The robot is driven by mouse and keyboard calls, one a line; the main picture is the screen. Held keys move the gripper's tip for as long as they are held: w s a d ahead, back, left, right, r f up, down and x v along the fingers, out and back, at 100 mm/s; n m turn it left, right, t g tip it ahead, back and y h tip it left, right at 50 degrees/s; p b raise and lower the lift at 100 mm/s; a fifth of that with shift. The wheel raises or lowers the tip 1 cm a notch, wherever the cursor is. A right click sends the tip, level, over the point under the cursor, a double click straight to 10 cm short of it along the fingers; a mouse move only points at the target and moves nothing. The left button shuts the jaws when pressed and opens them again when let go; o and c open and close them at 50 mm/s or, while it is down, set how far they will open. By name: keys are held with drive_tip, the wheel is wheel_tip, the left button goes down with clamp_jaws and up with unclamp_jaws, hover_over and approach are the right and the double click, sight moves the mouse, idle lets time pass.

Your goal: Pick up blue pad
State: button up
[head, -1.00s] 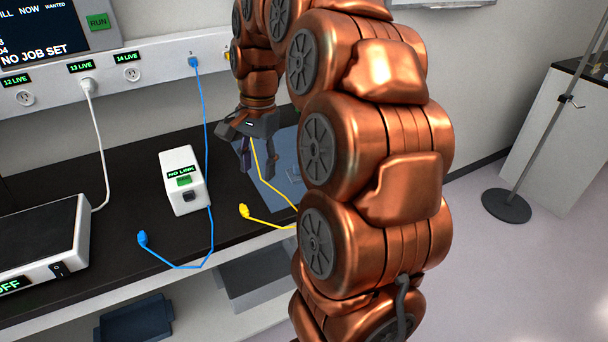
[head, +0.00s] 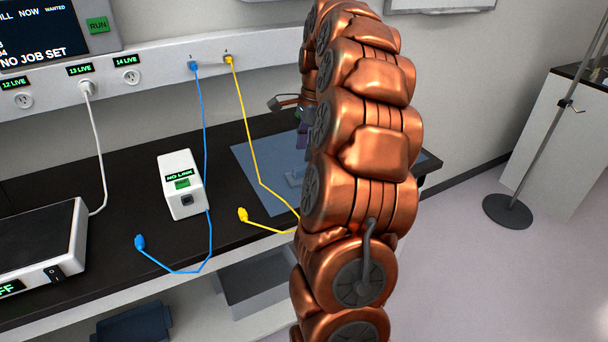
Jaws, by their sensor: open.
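A flat blue-grey pad (head: 276,155) lies on the black bench top, partly hidden behind my arm. It is the only blue pad-like sheet I see. A yellow cable crosses its left part. My gripper (head: 301,134) is above the pad, largely hidden by my arm. A dark finger with a purplish face shows, apart from the pad as far as I can tell. I see nothing held in it.
A white NO LINK box (head: 181,185) stands left of the pad. A scale-like device (head: 40,245) sits far left. A pole stand (head: 507,210) is on the floor at right.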

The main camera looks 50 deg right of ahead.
sight(305, 167)
drive_tip(key=shift+s+a+f+p, duration=0.1)
drive_tip(key=shift+f+p, duration=0.1)
drive_tip(key=shift+f, duration=0.3)
drive_tip(key=shift+s+a+f+p, duration=0.1)
drive_tip(key=shift+f+p, duration=0.1)
drive_tip(key=shift+f, duration=0.3)
drive_tip(key=shift+a+f+p, duration=0.15)
drive_tip(key=shift+f, duration=0.7)
drive_tip(key=shift+a+f+p, duration=0.1)
drive_tip(key=shift+f+p, duration=0.05)
drive_tip(key=shift+f, duration=0.7)
drive_tip(key=shift+c, duration=0.2)
clamp_jaws()
